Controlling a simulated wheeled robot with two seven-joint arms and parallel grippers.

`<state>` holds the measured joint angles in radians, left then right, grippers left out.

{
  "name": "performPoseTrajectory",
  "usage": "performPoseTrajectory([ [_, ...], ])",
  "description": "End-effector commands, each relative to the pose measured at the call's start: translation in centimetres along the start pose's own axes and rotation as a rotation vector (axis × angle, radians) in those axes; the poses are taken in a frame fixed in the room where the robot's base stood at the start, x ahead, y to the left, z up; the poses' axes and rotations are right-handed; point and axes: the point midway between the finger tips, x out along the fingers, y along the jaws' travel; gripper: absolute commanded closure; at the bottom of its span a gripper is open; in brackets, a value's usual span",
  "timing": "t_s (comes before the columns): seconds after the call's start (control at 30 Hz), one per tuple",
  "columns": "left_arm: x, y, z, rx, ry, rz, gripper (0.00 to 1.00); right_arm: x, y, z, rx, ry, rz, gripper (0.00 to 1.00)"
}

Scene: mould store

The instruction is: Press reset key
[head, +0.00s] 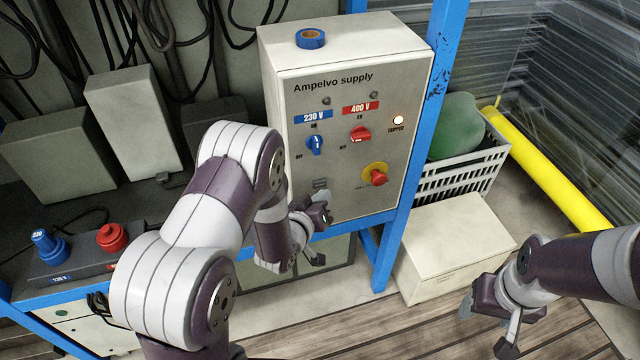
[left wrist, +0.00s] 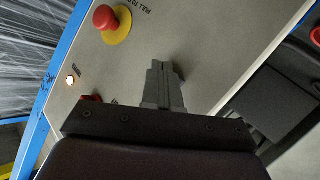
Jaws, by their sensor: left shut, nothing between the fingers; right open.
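The Ampelvo supply cabinet (head: 348,110) has a pale front panel with a blue rotary switch (head: 315,145), a red rotary switch (head: 360,134) and a red mushroom button (head: 378,177) on a yellow plate. The lamp marked TRIPPED (head: 398,120) is lit. My left gripper (head: 322,198) is shut and empty at the lower left of the panel, below a small grey patch (head: 320,184). In the left wrist view its fingers (left wrist: 164,75) point at the panel beside the mushroom button (left wrist: 112,22). I cannot make out the reset key or any contact. My right gripper (head: 495,318) is open, low at the right.
A blue tape roll (head: 310,38) lies on the cabinet. A blue frame post (head: 420,130) stands right of it. A crate (head: 465,170) with a green object, a cream box (head: 455,245) and a yellow tube (head: 550,170) are further right. Blue and red plugs (head: 110,237) stand at left.

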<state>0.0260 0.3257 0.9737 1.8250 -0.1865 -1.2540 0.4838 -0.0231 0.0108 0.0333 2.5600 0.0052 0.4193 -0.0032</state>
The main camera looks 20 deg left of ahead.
Motion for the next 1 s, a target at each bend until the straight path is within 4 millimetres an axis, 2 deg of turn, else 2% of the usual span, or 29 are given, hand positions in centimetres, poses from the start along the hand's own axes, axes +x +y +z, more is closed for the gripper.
performPoseTrajectory([
  [1.0, 0.54, -0.43, -0.43, 0.0, 0.001, -0.001, 1.0, 0.12, 0.0, 0.01, 0.0, 0.0, 0.0, 0.34],
])
